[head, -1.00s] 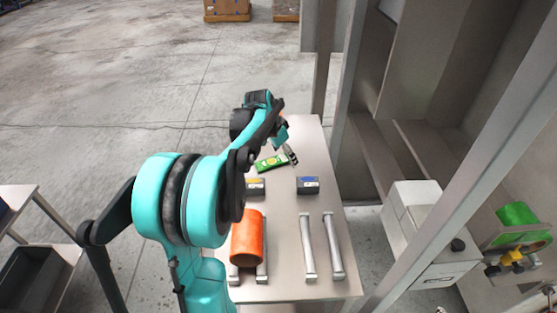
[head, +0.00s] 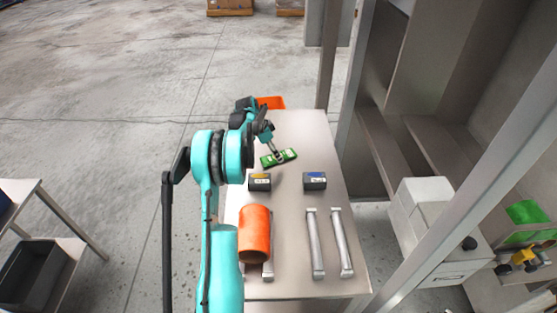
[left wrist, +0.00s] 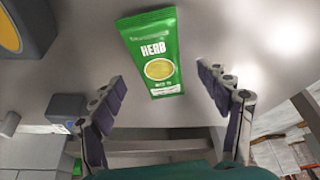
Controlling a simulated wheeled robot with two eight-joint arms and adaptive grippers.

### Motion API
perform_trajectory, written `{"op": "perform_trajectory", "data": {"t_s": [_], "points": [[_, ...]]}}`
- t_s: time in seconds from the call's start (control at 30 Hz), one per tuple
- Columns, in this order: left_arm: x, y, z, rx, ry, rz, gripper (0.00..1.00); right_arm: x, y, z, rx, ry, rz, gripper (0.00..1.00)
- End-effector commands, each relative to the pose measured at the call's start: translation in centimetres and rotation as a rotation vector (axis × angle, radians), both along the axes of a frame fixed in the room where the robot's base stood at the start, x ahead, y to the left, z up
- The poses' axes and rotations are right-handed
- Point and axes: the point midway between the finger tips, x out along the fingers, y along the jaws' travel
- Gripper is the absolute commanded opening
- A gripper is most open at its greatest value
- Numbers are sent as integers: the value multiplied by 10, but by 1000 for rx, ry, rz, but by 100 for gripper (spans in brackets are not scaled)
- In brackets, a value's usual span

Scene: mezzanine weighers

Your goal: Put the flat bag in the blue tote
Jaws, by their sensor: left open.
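The flat bag (head: 285,155), a green packet, lies on the metal table. In the left wrist view the bag (left wrist: 155,55) shows "HERB" and a yellow oval, lying flat just beyond the fingertips. My left gripper (left wrist: 162,82) is open and empty, its two fingers apart on either side of the bag's near end. In the head view my left gripper (head: 275,154) is right at the bag. A bit of blue (head: 4,212) shows at the left edge on a side table; I cannot tell whether it is the blue tote. My right gripper is not in view.
Two small dark boxes, one yellow-labelled (head: 260,182) and one blue-labelled (head: 315,181), stand nearer on the table (head: 290,215). A metal post (head: 327,65) stands right.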

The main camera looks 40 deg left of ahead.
Motion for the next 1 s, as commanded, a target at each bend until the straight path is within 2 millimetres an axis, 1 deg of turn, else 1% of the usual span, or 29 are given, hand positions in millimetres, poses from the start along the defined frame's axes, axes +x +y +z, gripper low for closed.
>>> {"op": "perform_trajectory", "data": {"t_s": [0.03,0.1,0.33,0.53,0.63,0.67,0.87,1.0], "points": [[3,-2,-11,0,0,-1,76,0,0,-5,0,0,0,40],[6,-3,-17,0,0,0,76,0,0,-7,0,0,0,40],[6,-4,-17,0,0,1,76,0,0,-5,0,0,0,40],[6,-4,-17,0,0,1,23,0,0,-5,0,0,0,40],[6,-4,-17,0,0,1,22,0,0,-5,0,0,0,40],[6,-4,-17,0,0,1,18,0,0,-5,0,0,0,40],[6,-4,-16,0,0,1,18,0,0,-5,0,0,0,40],[6,-4,-8,0,0,1,18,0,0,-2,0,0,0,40]]}}
